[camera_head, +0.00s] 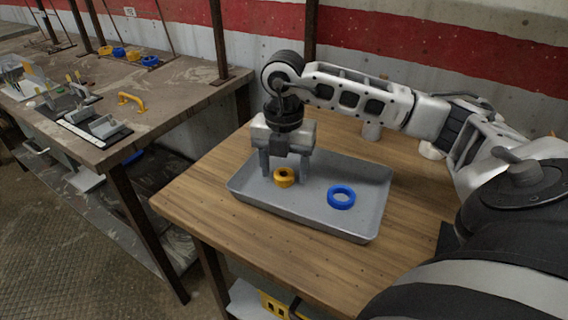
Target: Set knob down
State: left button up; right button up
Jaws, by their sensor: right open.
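A yellow knob (284,178) with a dark hole in its top sits in the grey metal tray (262,205), toward the tray's left side. My right gripper (284,172) points straight down over it and is open. One finger is to the left of the knob and the other to its right; I cannot tell whether either touches it. My left gripper is out of view.
A blue ring (341,198) lies in the tray to the right of the knob. The tray rests on a wooden table (200,205). A second bench (165,95) at the left holds a yellow handle (131,99), grey fixtures and several blue and yellow rings.

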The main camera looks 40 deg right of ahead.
aim_at(284, 173)
pick_arm(q)
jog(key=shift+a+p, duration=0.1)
jog(key=shift+p, duration=0.55)
pick_arm(e)
notch_tip(284, 173, up, 12)
jog(key=shift+f, duration=0.2)
notch_tip(284, 173, down, 12)
jog(key=shift+f+b, duration=0.25)
jog(key=shift+b, duration=0.6)
notch_tip(284, 173, up, 3)
jog(key=shift+r, duration=0.1)
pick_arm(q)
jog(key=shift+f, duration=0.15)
pick_arm(e)
jog(key=shift+r, duration=0.2)
